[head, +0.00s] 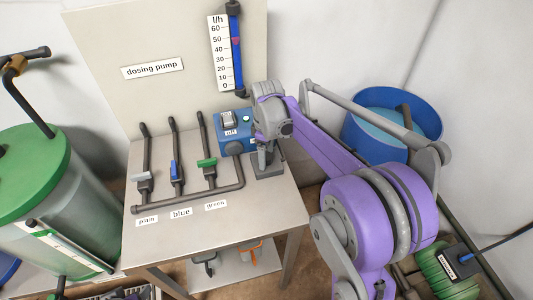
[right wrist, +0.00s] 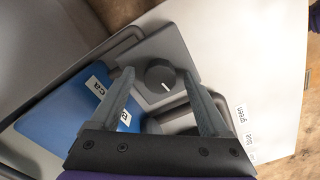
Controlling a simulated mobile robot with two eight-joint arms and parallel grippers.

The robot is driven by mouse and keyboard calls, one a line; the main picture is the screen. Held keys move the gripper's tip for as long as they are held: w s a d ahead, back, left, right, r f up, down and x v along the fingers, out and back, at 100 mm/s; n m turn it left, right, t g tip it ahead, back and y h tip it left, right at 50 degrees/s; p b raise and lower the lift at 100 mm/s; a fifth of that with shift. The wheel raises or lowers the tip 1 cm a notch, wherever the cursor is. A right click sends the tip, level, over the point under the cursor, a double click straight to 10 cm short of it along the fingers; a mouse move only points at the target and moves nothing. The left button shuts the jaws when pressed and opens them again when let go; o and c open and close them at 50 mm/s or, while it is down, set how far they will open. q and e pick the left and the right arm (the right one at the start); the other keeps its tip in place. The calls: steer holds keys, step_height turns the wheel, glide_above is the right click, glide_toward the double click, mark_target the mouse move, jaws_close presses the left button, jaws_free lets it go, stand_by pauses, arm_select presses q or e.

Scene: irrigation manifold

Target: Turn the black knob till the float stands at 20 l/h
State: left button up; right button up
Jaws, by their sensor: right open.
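The black knob (right wrist: 160,74) shows in the right wrist view as a round dial with a white mark, on a grey block (right wrist: 150,48). In the head view the grey block (head: 269,171) stands at the bench's right side, and my gripper hides the knob. My right gripper (right wrist: 158,77) is open, its fingers on either side of the knob in the picture; I see no contact. It also shows above the block in the head view (head: 264,156). The flow meter (head: 225,55) has a pinkish float (head: 236,41) between 40 and 50 l/h. My left gripper is out of view.
A blue dosing pump (head: 236,123) sits just left of the right gripper. Pipes with plain, blue (head: 174,169) and green (head: 207,163) valves stand further left. A green-lidded tank (head: 35,175) is at far left, a blue tub (head: 430,118) at right. The bench front (head: 225,230) is clear.

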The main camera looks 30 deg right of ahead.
jaws_close()
stand_by(0.3)
